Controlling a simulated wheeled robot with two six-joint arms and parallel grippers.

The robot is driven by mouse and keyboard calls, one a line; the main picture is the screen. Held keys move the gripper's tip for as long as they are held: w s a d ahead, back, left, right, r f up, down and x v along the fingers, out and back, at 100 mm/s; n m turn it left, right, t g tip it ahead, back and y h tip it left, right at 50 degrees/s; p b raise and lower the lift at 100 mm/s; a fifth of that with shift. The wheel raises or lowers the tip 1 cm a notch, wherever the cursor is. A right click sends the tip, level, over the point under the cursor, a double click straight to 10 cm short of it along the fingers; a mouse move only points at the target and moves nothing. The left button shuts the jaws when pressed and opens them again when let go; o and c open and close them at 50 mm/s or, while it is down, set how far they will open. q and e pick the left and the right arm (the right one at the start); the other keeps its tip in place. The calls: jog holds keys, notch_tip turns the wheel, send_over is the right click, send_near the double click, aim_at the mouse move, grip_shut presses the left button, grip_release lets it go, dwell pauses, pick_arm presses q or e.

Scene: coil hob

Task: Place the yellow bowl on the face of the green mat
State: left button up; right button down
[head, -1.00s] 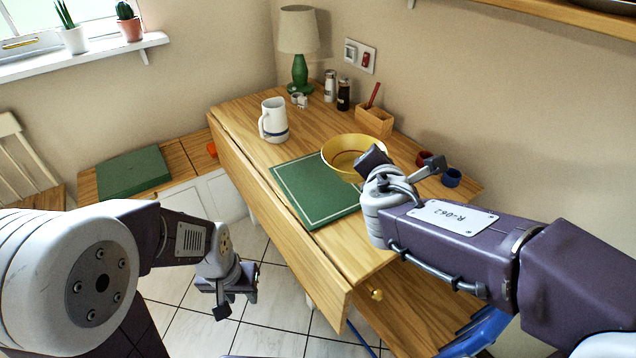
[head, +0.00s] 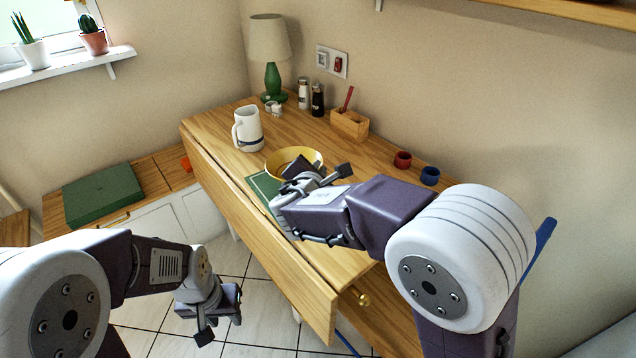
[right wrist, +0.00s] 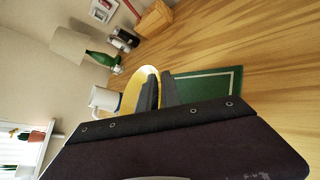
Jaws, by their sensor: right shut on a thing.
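The yellow bowl (head: 312,155) is at my right gripper (head: 297,170), which is shut on its rim; the bowl also shows in the right wrist view (right wrist: 133,90), with the rim between the two dark fingers (right wrist: 158,92). The green mat (head: 262,185) with a pale border line lies flat on the wooden table. The bowl overlaps the mat's far part in the head view; whether it touches the mat or hangs just above is unclear. My right arm hides much of the mat. My left gripper (head: 222,308) is low over the floor, away from the table; its jaw gap is unclear.
A white jug (head: 247,130) stands beyond the bowl. A green lamp (head: 271,80), two shakers (head: 311,98) and a wooden box (head: 349,124) stand at the back. A red cup (head: 402,160) and a blue cup (head: 430,176) are at the right.

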notch_tip(320, 180, down, 4)
jog(key=shift+r+b, duration=0.2)
jog(key=shift+b, duration=0.6)
jog(key=shift+r, duration=0.1)
jog(key=shift+f, duration=0.2)
jog(key=c, duration=1.5)
grip_release()
jog(key=shift+r, duration=0.1)
jog(key=shift+c, duration=0.2)
